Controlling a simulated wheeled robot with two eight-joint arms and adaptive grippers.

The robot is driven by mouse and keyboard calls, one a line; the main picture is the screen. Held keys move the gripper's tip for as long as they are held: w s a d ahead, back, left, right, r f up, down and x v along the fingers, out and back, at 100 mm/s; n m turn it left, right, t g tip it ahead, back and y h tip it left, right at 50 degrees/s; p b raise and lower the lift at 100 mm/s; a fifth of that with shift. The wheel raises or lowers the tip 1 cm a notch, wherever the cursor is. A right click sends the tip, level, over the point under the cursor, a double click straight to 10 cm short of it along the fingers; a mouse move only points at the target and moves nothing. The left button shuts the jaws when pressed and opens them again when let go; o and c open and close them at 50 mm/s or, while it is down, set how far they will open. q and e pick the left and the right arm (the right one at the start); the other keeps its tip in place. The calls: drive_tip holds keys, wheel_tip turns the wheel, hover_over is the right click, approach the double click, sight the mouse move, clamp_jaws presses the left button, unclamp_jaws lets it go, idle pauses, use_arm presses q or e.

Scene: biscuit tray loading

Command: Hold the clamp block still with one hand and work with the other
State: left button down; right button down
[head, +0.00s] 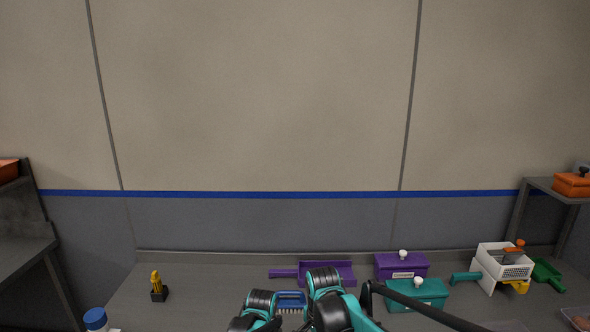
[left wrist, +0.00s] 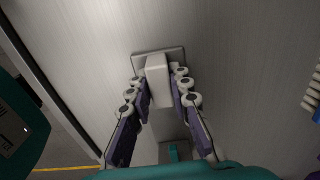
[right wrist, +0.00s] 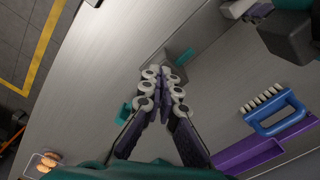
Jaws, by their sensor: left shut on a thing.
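In the left wrist view the pale grey clamp block (left wrist: 157,80) stands on a wider flat base (left wrist: 178,54) on the table. My left gripper (left wrist: 160,88) is shut on it, with one finger on each side. In the right wrist view my right gripper (right wrist: 164,75) has its fingers together, with nothing clearly seen between them. A grey piece (right wrist: 152,59) with a teal part (right wrist: 184,56) lies just beyond its fingertips; whether they touch I cannot tell. Both grippers are out of the head view, where only my arms show.
A blue brush (head: 291,295) and purple dustpan (head: 328,272) lie mid-table. Purple (head: 402,267) and teal (head: 420,295) lidded boxes, a white basket (head: 505,268) and a green scoop (head: 547,273) are at right. A yellow-black tool (head: 158,288) and blue-capped bottle (head: 95,319) are at left.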

drive_tip(key=shift+w+a, duration=0.2)
drive_tip(key=shift+w, duration=0.05)
drive_tip(key=shift+w+a+f, duration=0.1)
drive_tip(key=shift+w+a, duration=0.15)
drive_tip(key=shift+w, duration=0.2)
drive_tip(key=shift+w+a, duration=0.15)
drive_tip(key=shift+w, duration=0.4)
drive_tip(key=shift+a, duration=0.3)
wheel_tip(320, 180, up, 6)
idle(0.6)
drive_tip(key=shift+a, duration=0.1)
